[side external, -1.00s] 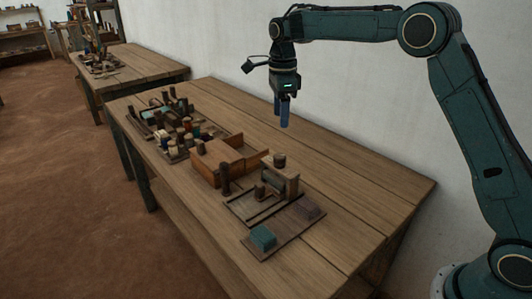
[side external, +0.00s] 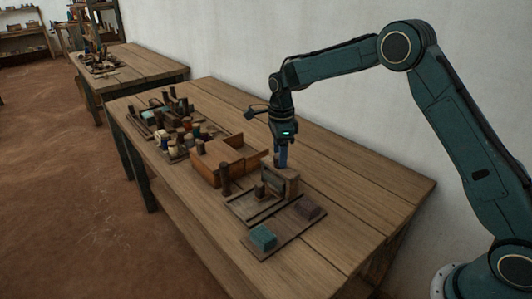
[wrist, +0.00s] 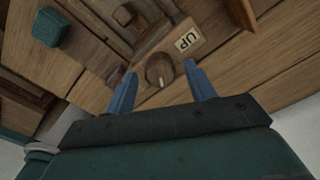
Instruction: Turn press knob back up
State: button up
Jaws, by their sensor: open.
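The press knob (wrist: 159,68) is a round dark wooden knob with a small pale mark on its lower edge in the wrist view. It sits on the wooden press (side external: 290,180), next to a pale plate reading UP (wrist: 188,41). My gripper (wrist: 160,72) is open, with one blue finger on each side of the knob and a visible gap to both. In the side external view my gripper (side external: 282,165) points straight down over the press and its fingers hide the knob. I cannot tell how far down the knob the fingertips reach.
A teal block (side external: 263,237) and a dark block (side external: 307,208) lie on a board in front of the press. An orange-brown wooden box (side external: 213,165) and a dark post (side external: 225,180) stand to the left. The bench (side external: 360,205) is bare on the right.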

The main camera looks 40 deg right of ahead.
jog(key=shift+f, duration=0.2)
jog(key=c, duration=1)
